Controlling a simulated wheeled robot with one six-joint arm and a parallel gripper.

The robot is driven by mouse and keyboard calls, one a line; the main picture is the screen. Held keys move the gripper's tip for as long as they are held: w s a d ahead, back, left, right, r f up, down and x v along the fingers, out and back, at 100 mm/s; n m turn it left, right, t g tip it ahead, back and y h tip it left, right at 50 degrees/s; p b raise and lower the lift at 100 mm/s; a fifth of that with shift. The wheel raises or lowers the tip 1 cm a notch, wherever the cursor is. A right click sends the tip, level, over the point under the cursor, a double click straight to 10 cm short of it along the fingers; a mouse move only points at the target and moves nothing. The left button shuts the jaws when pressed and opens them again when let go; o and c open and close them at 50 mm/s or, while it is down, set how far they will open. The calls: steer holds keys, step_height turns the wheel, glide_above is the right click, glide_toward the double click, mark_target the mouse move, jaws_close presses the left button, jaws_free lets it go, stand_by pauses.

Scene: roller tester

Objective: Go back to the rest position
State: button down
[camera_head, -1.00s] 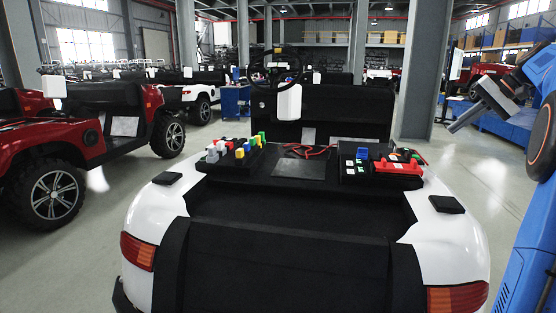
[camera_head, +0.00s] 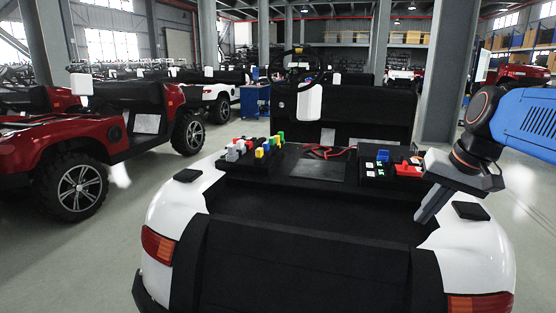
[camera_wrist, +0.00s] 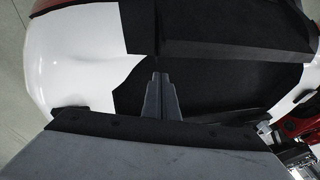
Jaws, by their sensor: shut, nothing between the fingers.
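My gripper (camera_head: 424,217) hangs at the right of the head view, at the end of my blue arm, over the right rear of a white vehicle (camera_head: 470,246). It points down and slightly left, and holds nothing. In the wrist view the two grey fingers of my gripper (camera_wrist: 157,77) are together above the vehicle's black rear bed (camera_wrist: 205,88). I cannot tell the exact height of the fingertips over the bed.
Coloured connectors (camera_head: 254,149) sit on the left of the vehicle's rear deck. A red part (camera_head: 409,170) and a blue part (camera_head: 382,155) sit on its right. A red vehicle (camera_head: 95,140) stands at left. A grey column (camera_head: 447,70) rises behind my arm.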

steer(key=s+a+f+n+t+h, duration=0.1)
steer(key=s+a+f+n, duration=0.2)
steer(key=s+f, duration=1.2)
steer(key=shift+s+a+f+n+h, duration=0.3)
steer(key=shift+s+a+h, duration=0.1)
steer(key=shift+a, duration=0.25)
